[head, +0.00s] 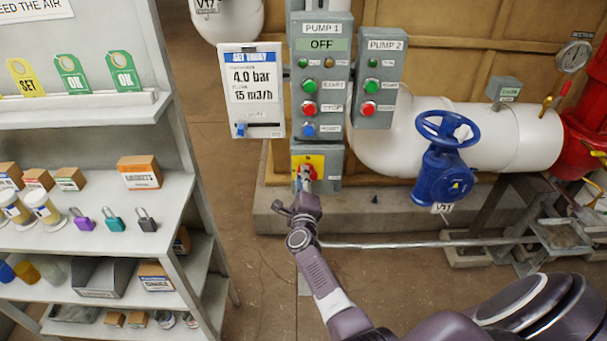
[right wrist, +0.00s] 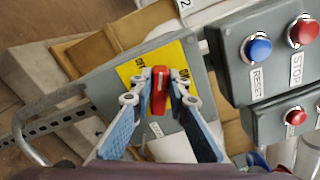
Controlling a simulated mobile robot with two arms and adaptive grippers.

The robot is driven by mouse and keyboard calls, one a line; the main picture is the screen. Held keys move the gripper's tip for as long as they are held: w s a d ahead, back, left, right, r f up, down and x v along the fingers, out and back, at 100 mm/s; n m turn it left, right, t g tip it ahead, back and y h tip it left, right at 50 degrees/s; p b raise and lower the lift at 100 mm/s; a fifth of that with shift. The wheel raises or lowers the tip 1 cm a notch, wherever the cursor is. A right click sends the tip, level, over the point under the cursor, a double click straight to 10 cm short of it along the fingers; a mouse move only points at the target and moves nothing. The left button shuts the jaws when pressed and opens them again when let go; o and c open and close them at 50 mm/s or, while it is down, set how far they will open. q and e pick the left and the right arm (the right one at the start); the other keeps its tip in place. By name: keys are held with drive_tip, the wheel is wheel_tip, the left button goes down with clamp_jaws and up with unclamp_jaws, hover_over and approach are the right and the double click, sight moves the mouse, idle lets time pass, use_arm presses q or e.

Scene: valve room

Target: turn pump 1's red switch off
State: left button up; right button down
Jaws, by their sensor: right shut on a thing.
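Pump 1's red switch (head: 313,171) sits on a yellow plate (head: 299,161) on a grey box below the pump 1 panel (head: 322,64). In the right wrist view the red handle (right wrist: 160,88) stands nearly upright in the picture, between my fingertips. The panel's display (head: 322,44) reads OFF. My left gripper is not in view.
The pump 2 panel (head: 380,78) stands right of pump 1's panel. A blue valve wheel (head: 447,178) on a white pipe (head: 500,135) is further right. A shelf (head: 110,240) with padlocks, tags and boxes stands at the left. Open floor lies between shelf and panel.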

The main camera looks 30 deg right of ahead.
drive_tip(key=n, duration=0.2)
drive_tip(key=f+n, duration=0.1)
drive_tip(key=n, duration=0.2)
drive_tip(key=shift+a, duration=0.15)
drive_tip(key=shift+n+p, duration=0.3)
idle(0.3)
drive_tip(key=c, duration=1.8)
unclamp_jaws()
drive_tip(key=shift+c, duration=0.2)
